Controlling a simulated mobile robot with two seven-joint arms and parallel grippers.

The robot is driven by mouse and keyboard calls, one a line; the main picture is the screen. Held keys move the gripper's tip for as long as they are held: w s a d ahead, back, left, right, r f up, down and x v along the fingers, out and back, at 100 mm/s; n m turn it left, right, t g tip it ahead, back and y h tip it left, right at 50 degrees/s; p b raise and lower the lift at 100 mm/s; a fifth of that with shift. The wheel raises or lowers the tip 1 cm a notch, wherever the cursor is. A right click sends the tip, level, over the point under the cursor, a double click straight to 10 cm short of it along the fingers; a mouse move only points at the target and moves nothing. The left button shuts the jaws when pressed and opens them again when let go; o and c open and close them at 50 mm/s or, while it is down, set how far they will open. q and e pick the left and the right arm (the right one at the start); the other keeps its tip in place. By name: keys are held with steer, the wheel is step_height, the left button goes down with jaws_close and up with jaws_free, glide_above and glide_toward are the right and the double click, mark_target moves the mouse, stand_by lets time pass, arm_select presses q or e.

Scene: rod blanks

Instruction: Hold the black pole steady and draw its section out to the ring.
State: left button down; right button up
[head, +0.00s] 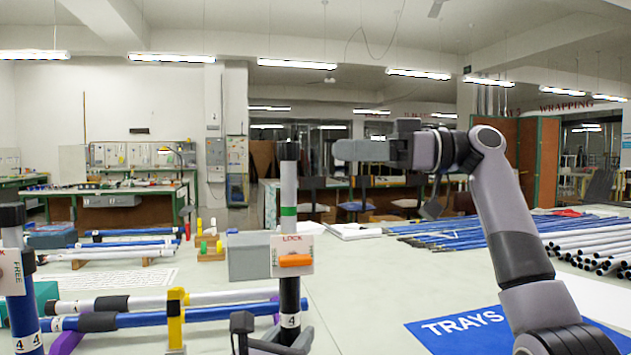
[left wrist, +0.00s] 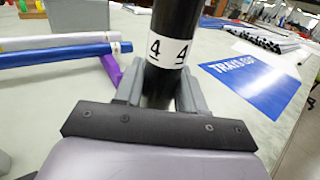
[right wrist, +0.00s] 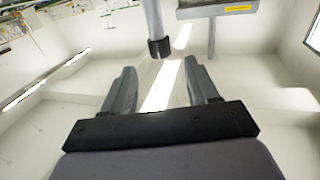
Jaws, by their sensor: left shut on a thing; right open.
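The black pole (head: 290,300) stands upright in the head view, with a "4" label that also shows in the left wrist view (left wrist: 168,50). Above its LOCK tag with an orange lever (head: 295,260) rises a grey section (head: 289,180) with a green ring and a black top end. My left gripper (head: 280,337) is shut on the pole low down, below the label. My right gripper (head: 345,150) is open and empty, right of the pole's top at about its height. In the right wrist view the section's black end (right wrist: 160,47) shows ahead, between the fingers and apart from them.
White and blue poles (head: 140,320) lie on supports at left. A grey box (head: 249,257) stands behind the black pole. A blue TRAYS mat (head: 440,335) and rod piles (head: 470,232) lie at right.

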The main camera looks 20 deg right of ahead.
steer(key=shift+v, duration=1.35)
arm_select(q)
steer(key=c, duration=0.6)
jaws_free()
steer(key=shift+r, duration=0.1)
